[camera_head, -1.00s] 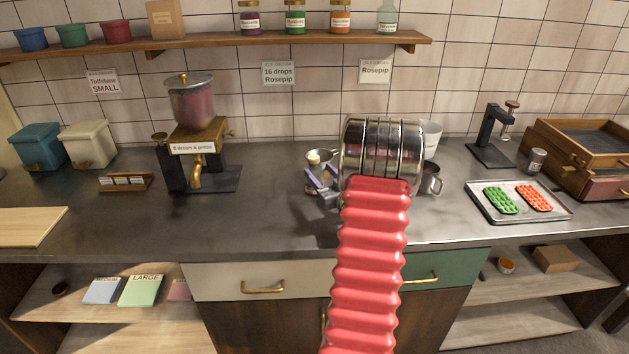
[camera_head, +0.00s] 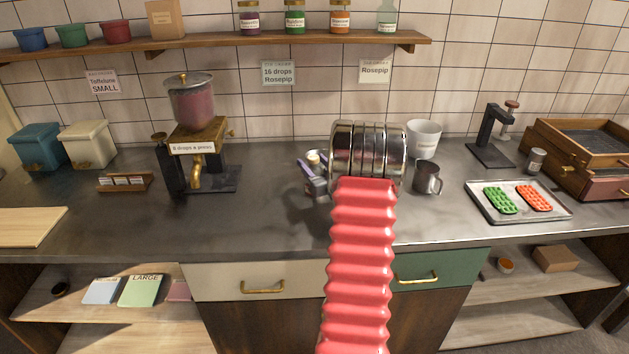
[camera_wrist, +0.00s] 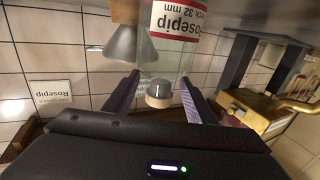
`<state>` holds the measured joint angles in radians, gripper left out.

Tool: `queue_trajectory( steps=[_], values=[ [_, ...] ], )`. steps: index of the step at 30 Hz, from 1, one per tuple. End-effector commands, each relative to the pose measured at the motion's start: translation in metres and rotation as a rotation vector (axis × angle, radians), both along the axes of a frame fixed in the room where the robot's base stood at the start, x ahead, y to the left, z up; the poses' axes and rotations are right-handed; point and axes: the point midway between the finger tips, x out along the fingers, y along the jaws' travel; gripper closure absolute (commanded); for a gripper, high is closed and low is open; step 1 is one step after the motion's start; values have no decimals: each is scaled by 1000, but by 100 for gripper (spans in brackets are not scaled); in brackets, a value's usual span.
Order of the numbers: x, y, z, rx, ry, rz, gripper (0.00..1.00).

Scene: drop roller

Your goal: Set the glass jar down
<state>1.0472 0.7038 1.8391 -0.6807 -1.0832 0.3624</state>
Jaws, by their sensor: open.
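The glass jar (camera_wrist: 178,20) shows in the wrist view, which is upside down. It is clear, with a red-and-white Rosepip label, and its base is cut off by the frame edge. My gripper (camera_wrist: 160,97) is open, with one finger on each side of the jar's neck end. A round beige-rimmed piece with a grey face lies between the fingers; I cannot tell whether it belongs to the jar. In the head view my gripper (camera_head: 313,182) is low over the counter, left of my arm. The jar is not clearly visible there.
A grey metal cone (camera_wrist: 130,45) stands close beside the jar. The dispenser (camera_head: 195,140) is left on the counter (camera_head: 265,220), with clear counter between. A white pot (camera_head: 424,138) and metal mug (camera_head: 427,177) stand right of my arm, and a mould tray (camera_head: 520,215) beyond.

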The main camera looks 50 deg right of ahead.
Motion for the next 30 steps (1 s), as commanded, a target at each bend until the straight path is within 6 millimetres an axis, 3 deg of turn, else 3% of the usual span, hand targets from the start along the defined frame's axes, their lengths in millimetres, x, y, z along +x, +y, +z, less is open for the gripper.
queue_trajectory(
  steps=[14,30],
  values=[
    [0,0,0,0,0,0,50],
    [0,0,0,0,0,0,88]
  ],
)
